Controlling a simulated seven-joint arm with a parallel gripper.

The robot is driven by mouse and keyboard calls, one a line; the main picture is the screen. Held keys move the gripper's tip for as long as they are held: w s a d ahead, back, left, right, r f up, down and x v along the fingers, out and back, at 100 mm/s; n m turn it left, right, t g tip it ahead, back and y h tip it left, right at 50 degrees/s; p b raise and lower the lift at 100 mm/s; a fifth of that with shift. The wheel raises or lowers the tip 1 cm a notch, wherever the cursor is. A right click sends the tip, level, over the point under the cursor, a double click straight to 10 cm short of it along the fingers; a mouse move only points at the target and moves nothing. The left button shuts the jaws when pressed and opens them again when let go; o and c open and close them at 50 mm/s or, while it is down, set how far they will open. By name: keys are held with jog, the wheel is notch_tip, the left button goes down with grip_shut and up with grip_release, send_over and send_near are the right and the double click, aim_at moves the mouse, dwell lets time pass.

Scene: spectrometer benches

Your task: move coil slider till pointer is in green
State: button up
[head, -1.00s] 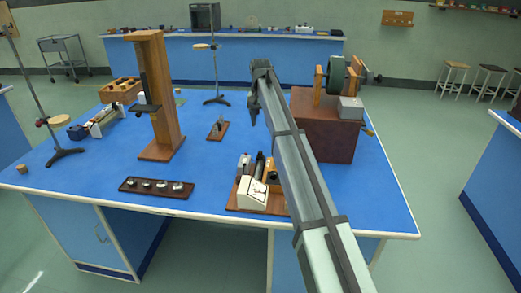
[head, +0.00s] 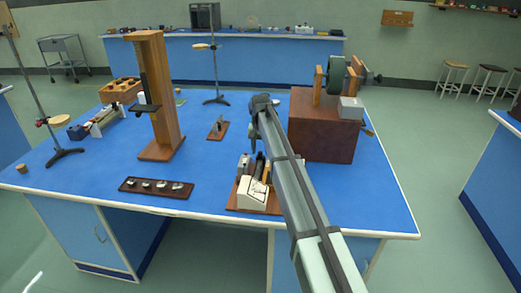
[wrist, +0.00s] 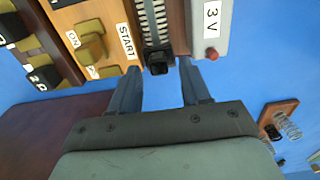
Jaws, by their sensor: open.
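The small apparatus stands on a brown board (head: 238,208) near the front of the blue bench, with a white meter (head: 252,194) facing front. Its pointer and any green zone are too small to read. In the wrist view a ribbed coil (wrist: 152,18) runs between a wooden START block (wrist: 98,30) and a white 3 V box (wrist: 208,28). A black slider block (wrist: 158,62) sits at the coil's near end. My gripper (wrist: 161,74) is open, its fingers on either side of the slider, with no clear contact. In the head view my gripper (head: 256,136) hangs just behind the apparatus.
A dark red box (head: 322,140) carrying a green wheel stands close to the right of my arm. A small spring board (head: 218,130) lies behind left, and a tall wooden stand (head: 163,100) is farther left. The blue bench between them is clear.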

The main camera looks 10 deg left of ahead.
jog(key=shift+f, duration=0.15)
grip_shut()
dwell(0.4)
